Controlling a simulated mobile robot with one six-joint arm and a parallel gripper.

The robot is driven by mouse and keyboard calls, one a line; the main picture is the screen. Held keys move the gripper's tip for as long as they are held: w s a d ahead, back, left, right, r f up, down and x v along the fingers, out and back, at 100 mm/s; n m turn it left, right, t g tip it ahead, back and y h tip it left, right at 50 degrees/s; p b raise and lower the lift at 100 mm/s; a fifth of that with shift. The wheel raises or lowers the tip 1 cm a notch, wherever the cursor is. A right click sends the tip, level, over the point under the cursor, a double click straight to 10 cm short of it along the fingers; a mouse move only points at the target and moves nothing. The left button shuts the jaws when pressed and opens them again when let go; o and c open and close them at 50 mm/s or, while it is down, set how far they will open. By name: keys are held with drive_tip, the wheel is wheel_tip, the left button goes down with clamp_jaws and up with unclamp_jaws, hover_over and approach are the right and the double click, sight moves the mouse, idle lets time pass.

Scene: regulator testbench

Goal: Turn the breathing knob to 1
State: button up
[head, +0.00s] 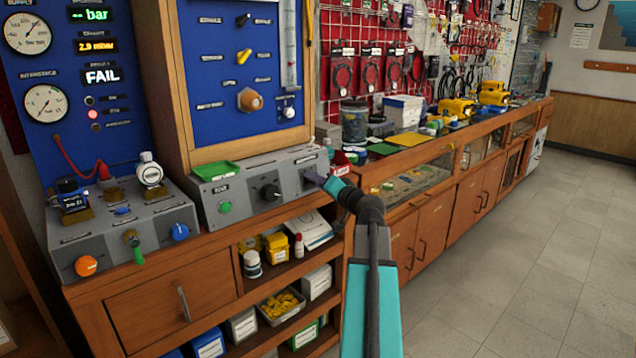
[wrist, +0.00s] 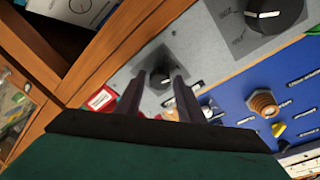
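A grey control box (head: 245,190) sits on the wooden bench under the blue panel. It carries a green knob (head: 224,207), a black knob (head: 270,191) with a white pointer, and a smaller dark knob, hidden by my gripper in the head view. My gripper (head: 316,178) is at the box's right end. In the wrist view my gripper (wrist: 158,84) is open, with its fingers either side of the smaller dark knob (wrist: 160,78); contact is unclear. The larger black knob (wrist: 275,12) is at upper right there. The labels are too small to read, so I cannot tell which is breathing.
A red bin (wrist: 101,98) is close to the fingers. A green tray (head: 215,170) lies on the box's top. A second grey box (head: 125,235) with several knobs stands at left. An open shelf (head: 290,255) is below. Floor at right (head: 530,240) is clear.

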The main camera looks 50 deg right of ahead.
drive_tip(key=shift+o, duration=0.9)
drive_tip(key=f+b+v, duration=0.1)
drive_tip(key=b+v, duration=0.2)
drive_tip(key=v, duration=1)
drive_tip(key=shift+s+r, duration=0.4)
drive_tip(key=shift+r, duration=0.1)
